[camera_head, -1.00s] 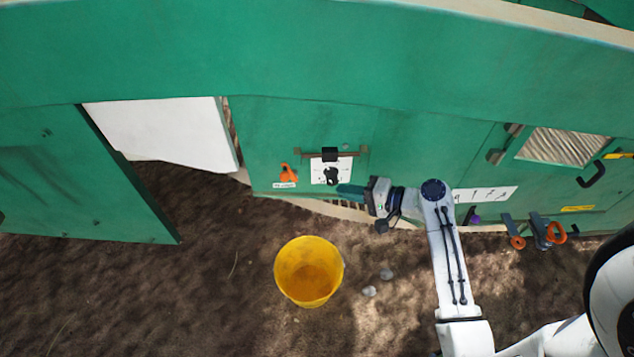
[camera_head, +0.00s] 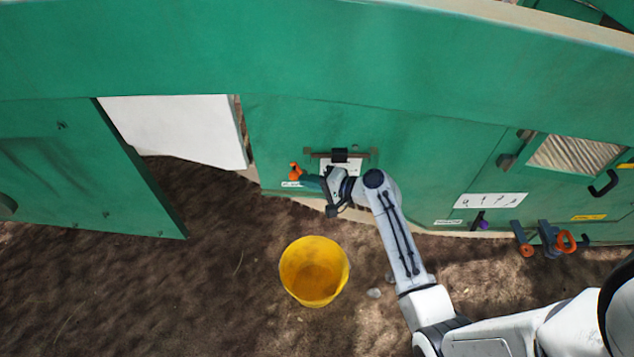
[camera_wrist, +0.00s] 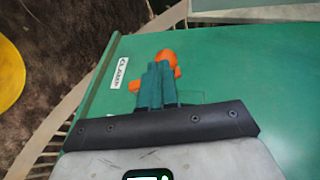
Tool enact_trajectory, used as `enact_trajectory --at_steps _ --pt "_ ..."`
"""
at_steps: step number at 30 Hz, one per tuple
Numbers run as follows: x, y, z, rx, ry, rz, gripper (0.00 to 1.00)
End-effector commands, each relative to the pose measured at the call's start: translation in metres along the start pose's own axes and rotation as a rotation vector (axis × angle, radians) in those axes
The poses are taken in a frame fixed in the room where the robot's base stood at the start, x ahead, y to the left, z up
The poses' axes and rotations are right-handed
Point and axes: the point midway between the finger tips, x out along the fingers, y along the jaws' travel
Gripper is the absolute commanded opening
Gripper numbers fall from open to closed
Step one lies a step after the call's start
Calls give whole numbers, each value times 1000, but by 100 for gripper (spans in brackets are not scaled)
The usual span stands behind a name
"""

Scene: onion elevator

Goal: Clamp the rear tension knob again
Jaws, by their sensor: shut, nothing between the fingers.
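An orange lobed knob (camera_head: 295,171) is on the green panel at the lower middle of the head view. It also shows in the wrist view (camera_wrist: 167,55), beside a white label reading CLAMP (camera_wrist: 121,71). My gripper (camera_head: 307,181) is in front of the panel, its fingertips close to the knob's right side. In the wrist view my gripper's (camera_wrist: 160,68) two teal fingers are shut together with nothing between them. They overlap the knob's middle, so part of it is hidden. I cannot tell whether they touch it.
A yellow bucket (camera_head: 314,271) stands on the soil below the panel. A green door (camera_head: 85,175) stands open at left beside a white panel (camera_head: 172,128). Orange-ended levers (camera_head: 565,241) and a purple knob (camera_head: 484,225) are at right. A dark latch (camera_head: 340,155) sits above my gripper.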

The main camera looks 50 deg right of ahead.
Motion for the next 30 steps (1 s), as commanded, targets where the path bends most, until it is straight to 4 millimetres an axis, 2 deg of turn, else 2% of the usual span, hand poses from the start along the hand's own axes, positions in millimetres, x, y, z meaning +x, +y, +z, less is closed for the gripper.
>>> enact_trajectory --at_steps 30 --pt "6 -6 4 -49 13 96 0"
